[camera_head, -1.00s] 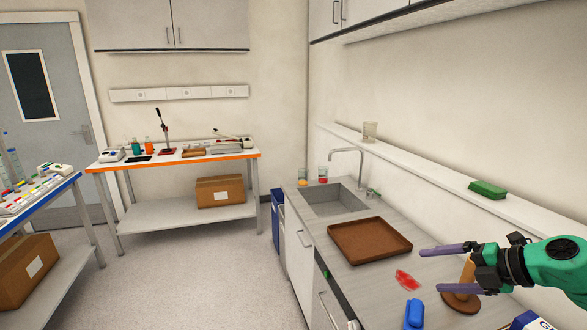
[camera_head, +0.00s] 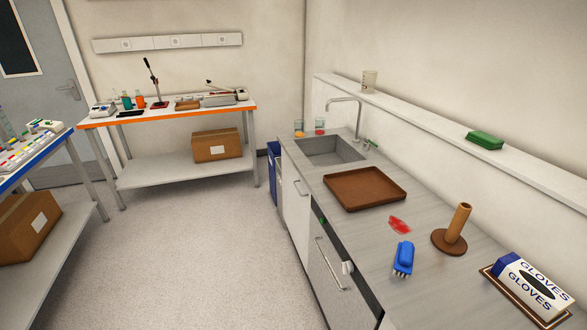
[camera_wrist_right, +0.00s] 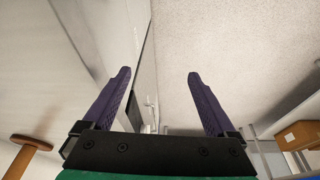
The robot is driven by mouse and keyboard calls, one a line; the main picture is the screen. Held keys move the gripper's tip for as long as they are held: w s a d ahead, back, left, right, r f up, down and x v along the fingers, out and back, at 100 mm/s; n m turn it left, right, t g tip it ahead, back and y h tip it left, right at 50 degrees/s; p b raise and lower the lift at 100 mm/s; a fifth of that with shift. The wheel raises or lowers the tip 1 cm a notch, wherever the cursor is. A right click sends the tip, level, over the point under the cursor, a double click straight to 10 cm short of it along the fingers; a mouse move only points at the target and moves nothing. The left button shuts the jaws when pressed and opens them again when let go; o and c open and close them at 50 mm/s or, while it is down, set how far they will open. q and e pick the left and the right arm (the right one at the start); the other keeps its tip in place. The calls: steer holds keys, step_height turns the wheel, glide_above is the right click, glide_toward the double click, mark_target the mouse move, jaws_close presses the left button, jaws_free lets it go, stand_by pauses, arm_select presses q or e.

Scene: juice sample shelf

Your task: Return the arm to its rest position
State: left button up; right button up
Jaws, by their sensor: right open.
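My right gripper (camera_wrist_right: 157,75) shows in the right wrist view with its two purple fingers spread wide apart. Nothing is between the fingers. It is out of the head view. The brown post on a round base (camera_head: 455,232) stands upright on the counter in the head view. It also shows at the left edge of the right wrist view (camera_wrist_right: 28,150), apart from the fingers. My left gripper is in neither view.
The grey counter (camera_head: 365,240) holds a brown tray (camera_head: 365,188), a red patch (camera_head: 399,225), a blue brush (camera_head: 403,258) and a glove box (camera_head: 535,285). The sink (camera_head: 330,150) lies at the far end. A ledge (camera_head: 420,130) runs along the wall.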

steer(key=s+f+b, duration=0.2)
steer(key=f+b, duration=0.1)
steer(key=f, duration=0.8)
steer(key=s+f+g+b, duration=0.1)
steer(key=s+f+b, duration=0.15)
steer(key=f, duration=0.95)
steer(key=s+f+b, duration=0.1)
steer(key=f+b, duration=0.3)
steer(key=f, duration=0.7)
steer(key=s+d+f+b, duration=0.1)
steer(key=s+f+b, duration=0.1)
steer(key=s+f, duration=0.5)
steer(key=s+d+f+g+b, duration=0.1)
steer(key=s+d+f+b, duration=0.1)
steer(key=s+f, duration=0.5)
steer(key=shift+d+f+b, duration=0.2)
steer(key=shift+f+b, duration=0.5)
steer(key=shift+f, duration=0.25)
